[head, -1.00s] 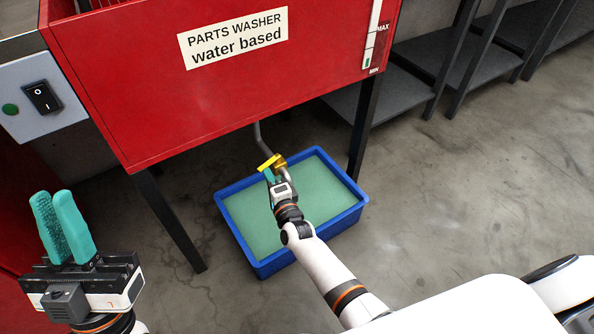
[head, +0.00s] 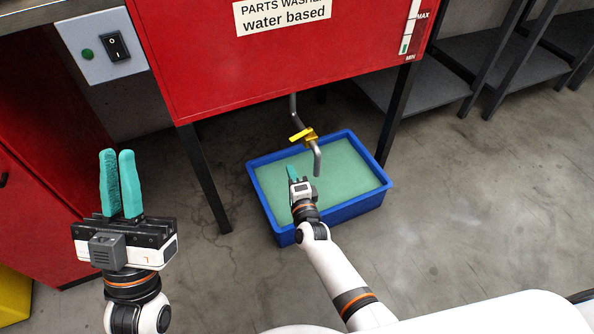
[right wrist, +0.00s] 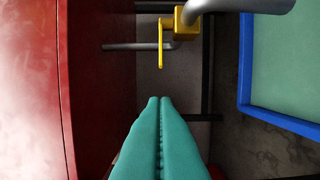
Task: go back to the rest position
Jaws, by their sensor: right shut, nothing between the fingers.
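My right gripper (head: 291,172) is over the blue tub, below and left of the valve, with its teal fingers together and empty. In the right wrist view its fingers (right wrist: 159,105) touch along their length and are apart from the yellow valve handle (right wrist: 161,42). My left gripper (head: 120,158) is raised at the left, fingers pointing up. The textured inner face of one finger shows, so it looks slightly open; I see nothing between the fingers.
The red parts washer (head: 280,75) stands ahead on dark legs. Its drain pipe (head: 317,160) with a yellow-handled valve (head: 310,134) hangs over the blue tub (head: 384,188) holding green liquid. Grey shelves (head: 420,95) stand at the right. Floor (head: 470,220) to the right is clear.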

